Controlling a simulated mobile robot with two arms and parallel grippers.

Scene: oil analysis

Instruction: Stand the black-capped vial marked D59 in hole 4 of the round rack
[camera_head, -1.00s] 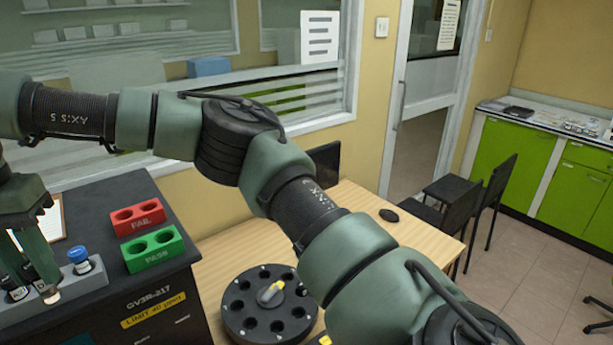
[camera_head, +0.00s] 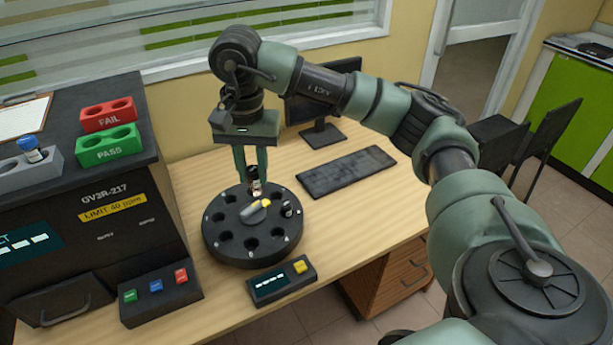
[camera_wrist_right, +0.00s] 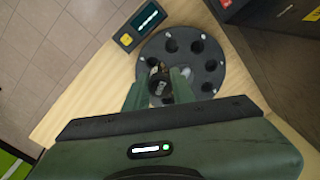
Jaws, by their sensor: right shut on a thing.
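My right gripper (camera_head: 254,187) points straight down over the far side of the round black rack (camera_head: 222,251). It is shut on a small vial, whose dark cap (camera_wrist_right: 158,84) shows between the fingers in the wrist view. The cap bears light marks too small to read surely. The held vial looks upright; I cannot tell whether its bottom has entered a hole. A grey and yellow piece (camera_head: 255,210) is at the rack's centre. The front and left holes look empty. Hole numbers are unreadable.
A small console (camera_head: 282,282) with a yellow button stands before the rack. The GV3R-217 machine (camera_head: 105,215) is at left, with red FAIL (camera_head: 108,115) and green PASS (camera_head: 109,147) blocks and a blue-capped vial (camera_head: 31,150) on top. A keyboard (camera_head: 346,171) lies right.

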